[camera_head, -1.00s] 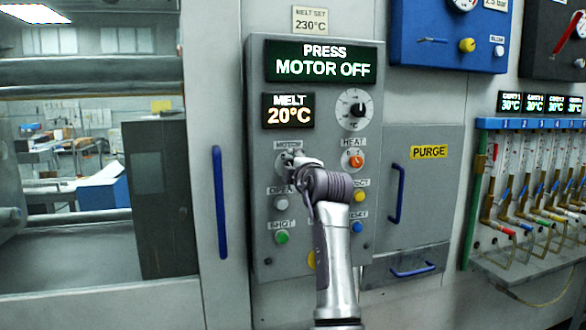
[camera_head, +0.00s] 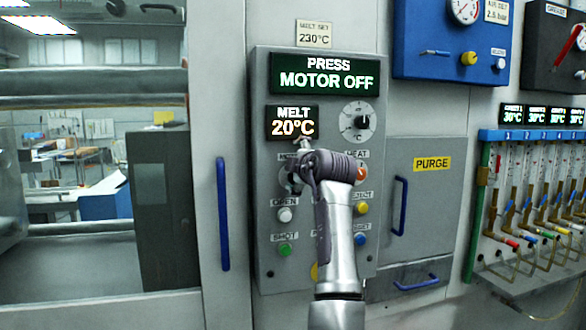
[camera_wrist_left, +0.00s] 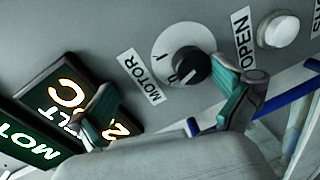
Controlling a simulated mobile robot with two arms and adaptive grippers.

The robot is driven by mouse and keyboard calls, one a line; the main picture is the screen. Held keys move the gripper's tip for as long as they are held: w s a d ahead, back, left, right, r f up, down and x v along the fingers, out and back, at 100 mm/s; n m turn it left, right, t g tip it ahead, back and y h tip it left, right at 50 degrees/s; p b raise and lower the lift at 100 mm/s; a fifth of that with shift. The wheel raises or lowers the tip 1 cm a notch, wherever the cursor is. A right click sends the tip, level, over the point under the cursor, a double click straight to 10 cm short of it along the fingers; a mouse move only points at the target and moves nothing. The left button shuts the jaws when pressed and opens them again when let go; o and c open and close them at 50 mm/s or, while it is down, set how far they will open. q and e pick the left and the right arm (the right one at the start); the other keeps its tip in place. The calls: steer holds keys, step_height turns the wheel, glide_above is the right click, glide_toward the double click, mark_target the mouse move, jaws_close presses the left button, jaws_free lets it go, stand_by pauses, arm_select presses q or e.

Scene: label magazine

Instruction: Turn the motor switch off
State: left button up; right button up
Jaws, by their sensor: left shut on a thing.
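The motor switch (camera_wrist_left: 187,68) is a round black knob on a pale dial, beside the label MOTOR, on the grey control panel (camera_head: 258,220). My left gripper (camera_head: 296,162) is at the panel over this switch and hides most of it in the head view. In the left wrist view its two fingers (camera_wrist_left: 168,100) stand apart. The right-hand finger overlaps the knob's edge; a gap shows between the knob and the other finger. The gripper counts as shut on the switch, though its hold is not clear. The green display (camera_head: 325,74) reads PRESS MOTOR OFF. My right gripper is not in view.
The melt display (camera_head: 292,122) is just above the gripper. The heat knob (camera_head: 361,173) and several coloured buttons, including OPEN (camera_head: 285,215), are close by. Blue handles (camera_head: 222,215) stick out on the left door and the purge door (camera_head: 399,205).

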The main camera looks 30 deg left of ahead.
arm_select(q)
steer(key=shift+s+r, duration=0.1)
steer(key=shift+r, duration=0.55)
steer(key=shift+d+f, duration=0.15)
steer(key=shift+d, duration=0.2)
steer(key=shift+s+d+f+b, duration=0.1)
steer(key=shift+s+f+b, duration=0.05)
steer(key=shift+b, duration=0.2)
steer(key=shift+c, duration=0.7)
steer(key=shift+s+d, duration=0.2)
steer(key=shift+c, duration=0.5)
steer(key=f+b+v, duration=0.1)
steer(key=b+v, duration=0.3)
steer(key=v, duration=1)
steer(key=shift+s+d+f+b, duration=0.15)
steer(key=shift+d+f+b, duration=0.25)
steer(key=shift+f, duration=0.1)
